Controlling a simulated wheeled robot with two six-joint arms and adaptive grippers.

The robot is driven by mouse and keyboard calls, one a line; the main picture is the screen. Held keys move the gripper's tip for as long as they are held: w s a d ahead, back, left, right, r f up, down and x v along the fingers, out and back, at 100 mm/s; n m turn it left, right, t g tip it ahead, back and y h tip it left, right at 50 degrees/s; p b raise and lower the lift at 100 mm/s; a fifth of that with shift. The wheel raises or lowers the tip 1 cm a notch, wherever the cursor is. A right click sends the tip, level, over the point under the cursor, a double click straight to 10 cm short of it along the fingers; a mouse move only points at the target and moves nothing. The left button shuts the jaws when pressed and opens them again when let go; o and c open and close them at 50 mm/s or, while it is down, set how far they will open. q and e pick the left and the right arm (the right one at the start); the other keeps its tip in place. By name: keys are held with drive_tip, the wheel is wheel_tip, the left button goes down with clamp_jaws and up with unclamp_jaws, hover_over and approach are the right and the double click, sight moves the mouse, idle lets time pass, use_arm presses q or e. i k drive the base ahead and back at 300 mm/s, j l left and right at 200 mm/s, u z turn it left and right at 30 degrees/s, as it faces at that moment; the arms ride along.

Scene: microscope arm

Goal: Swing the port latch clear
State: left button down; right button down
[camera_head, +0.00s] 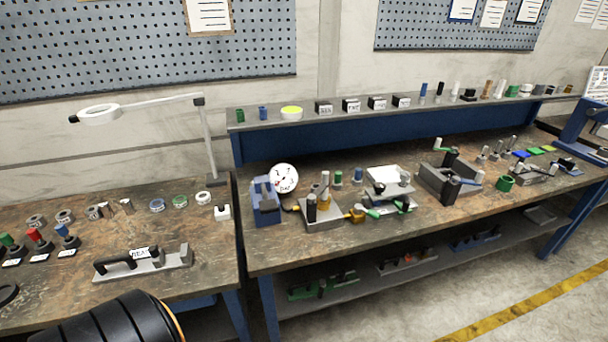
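I cannot tell for sure which part is the port latch. A blue block with a round white gauge (285,178) stands at the left of the right bench. Beside it is a grey fixture (323,217) with upright posts, and a brass fitting (356,215) sits at its right side. A green-handled part (388,209) lies right of the fitting, by a grey plate fixture (392,190). Part of my arm shows at the bottom left. Neither gripper is in view.
The left bench (200,290) holds a labelled grey bar with a black handle (142,262), several coloured knobs and rings, and a lamp (100,114) on a white arm. A raised blue shelf (370,128) runs behind the right bench. The right bench's front strip is mostly clear.

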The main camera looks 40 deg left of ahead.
sight(312, 199)
drive_tip(key=i+u, duration=0.15)
drive_tip(key=u, duration=0.3)
drive_tip(key=i+l+u, duration=0.1)
drive_tip(key=u, duration=0.35)
drive_tip(key=i+l+u, duration=0.1)
drive_tip(key=u, duration=0.4)
drive_tip(key=i+l+u, duration=0.15)
drive_tip(key=u, duration=0.3)
drive_tip(key=l+u, duration=0.25)
drive_tip(key=u, duration=0.2)
drive_tip(key=i+l+u, duration=0.25)
drive_tip(key=l, duration=0.9)
drive_tip(key=l+u, duration=0.3)
drive_tip(key=l, duration=0.9)
drive_tip(key=k+l+z, duration=0.2)
drive_tip(key=z, duration=0.15)
